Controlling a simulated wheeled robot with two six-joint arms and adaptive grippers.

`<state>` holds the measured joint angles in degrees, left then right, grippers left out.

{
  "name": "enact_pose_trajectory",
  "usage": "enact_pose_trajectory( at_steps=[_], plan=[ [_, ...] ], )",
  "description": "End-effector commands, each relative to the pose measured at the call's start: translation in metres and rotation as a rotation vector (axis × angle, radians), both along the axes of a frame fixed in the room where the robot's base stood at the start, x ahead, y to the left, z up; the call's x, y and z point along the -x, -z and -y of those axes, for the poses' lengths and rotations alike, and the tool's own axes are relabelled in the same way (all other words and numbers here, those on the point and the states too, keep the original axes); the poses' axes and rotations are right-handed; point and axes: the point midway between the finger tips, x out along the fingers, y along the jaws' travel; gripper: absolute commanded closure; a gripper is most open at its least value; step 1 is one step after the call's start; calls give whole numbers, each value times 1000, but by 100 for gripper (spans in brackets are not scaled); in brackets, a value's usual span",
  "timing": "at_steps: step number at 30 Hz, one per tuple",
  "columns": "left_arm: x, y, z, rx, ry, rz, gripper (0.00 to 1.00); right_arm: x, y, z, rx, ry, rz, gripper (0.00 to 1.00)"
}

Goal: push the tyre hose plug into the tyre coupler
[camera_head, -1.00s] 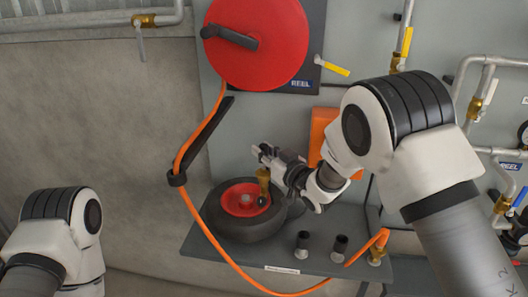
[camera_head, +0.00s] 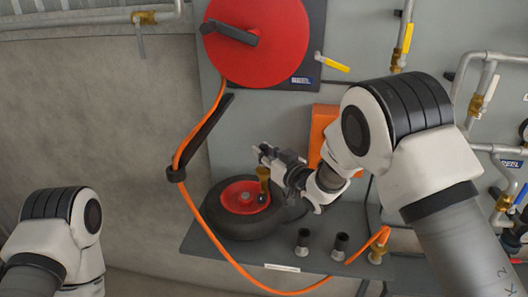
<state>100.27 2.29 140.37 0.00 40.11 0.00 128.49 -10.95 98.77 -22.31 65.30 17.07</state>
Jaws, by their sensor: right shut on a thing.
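My right gripper (camera_head: 266,157) is at the tyre, with its fingers at the top of an upright brass fitting (camera_head: 264,175). It is shut on this fitting, which I take to be the tyre hose plug. A small dark round part (camera_head: 262,198), perhaps the tyre coupler, shows just under the fitting, over the right part of the red hub. I cannot tell if the two are joined. The tyre (camera_head: 228,226), black with a red hub, lies flat on the shelf. My left arm shows at the lower left; its gripper is out of view.
An orange hose (camera_head: 216,244) hangs from the red reel (camera_head: 262,62) in a loop before the shelf (camera_head: 325,259) to a brass fitting (camera_head: 376,254) at the right. Pipes and valves line the right wall.

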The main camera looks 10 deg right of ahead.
Motion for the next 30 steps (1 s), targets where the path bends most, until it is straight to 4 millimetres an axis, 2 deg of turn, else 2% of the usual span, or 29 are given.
enact_pose_trajectory(
  at_steps=[8,9,11,22,26,30],
  plan=[
    [0,5,0,0,0,0,60,0,7,0,0,0,0,100],
    [0,4,0,0,0,0,60,0,6,0,0,0,0,67],
    [0,4,0,0,0,0,60,0,5,0,0,0,0,48],
    [0,4,0,0,0,0,60,4,6,3,0,1,-1,48],
    [0,4,0,0,0,0,60,24,6,14,1,2,-3,48],
    [0,4,0,0,0,0,60,56,6,32,-2,3,-5,48]
  ],
)
